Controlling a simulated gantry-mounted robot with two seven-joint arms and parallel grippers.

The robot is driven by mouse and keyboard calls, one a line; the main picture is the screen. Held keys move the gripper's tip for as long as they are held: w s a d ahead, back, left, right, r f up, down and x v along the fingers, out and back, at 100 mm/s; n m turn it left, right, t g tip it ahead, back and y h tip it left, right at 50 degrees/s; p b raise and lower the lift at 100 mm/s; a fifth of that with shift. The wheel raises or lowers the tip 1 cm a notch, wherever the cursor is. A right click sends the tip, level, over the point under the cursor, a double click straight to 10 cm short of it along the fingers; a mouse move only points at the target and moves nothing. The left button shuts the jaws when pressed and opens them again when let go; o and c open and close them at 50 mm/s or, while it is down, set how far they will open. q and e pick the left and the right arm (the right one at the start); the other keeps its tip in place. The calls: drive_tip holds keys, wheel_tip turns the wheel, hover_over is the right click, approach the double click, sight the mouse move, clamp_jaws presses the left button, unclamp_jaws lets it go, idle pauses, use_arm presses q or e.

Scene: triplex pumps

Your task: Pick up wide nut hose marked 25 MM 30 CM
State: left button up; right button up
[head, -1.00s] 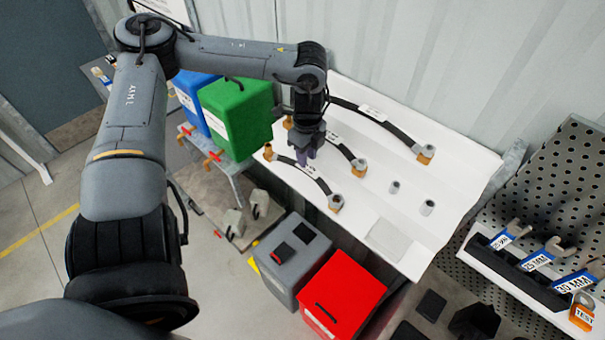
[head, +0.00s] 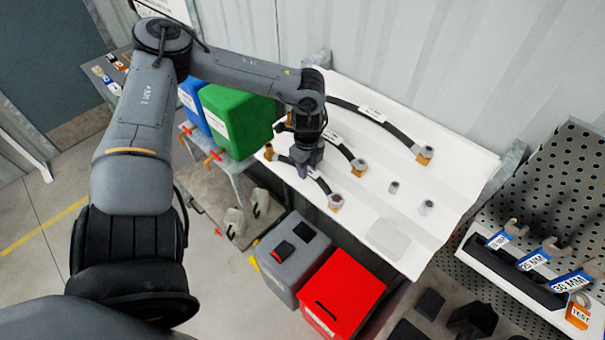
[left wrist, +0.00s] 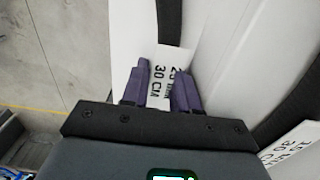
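The nearest of three black hoses (head: 323,187) lies on the white table, with brass-coloured nut ends. In the left wrist view its white label (left wrist: 160,72) reads 30 CM, with a size line that looks like 25 MM, partly covered by a finger. My left gripper (head: 303,171) points down at this hose. In the left wrist view its two purple fingers (left wrist: 160,92) are apart, one on each side of the label; I cannot tell whether they touch the hose. My right gripper is not in view.
Two more labelled hoses, a middle one (head: 343,148) and a far one (head: 385,122), lie behind on the white table (head: 450,165). Two small grey fittings (head: 426,208) stand at right. Green (head: 238,115) and red (head: 343,290) bins flank the table. Wrenches hang on a rack (head: 520,270).

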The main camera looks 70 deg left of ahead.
use_arm(q)
clamp_jaws()
drive_tip(key=shift+r, duration=0.15)
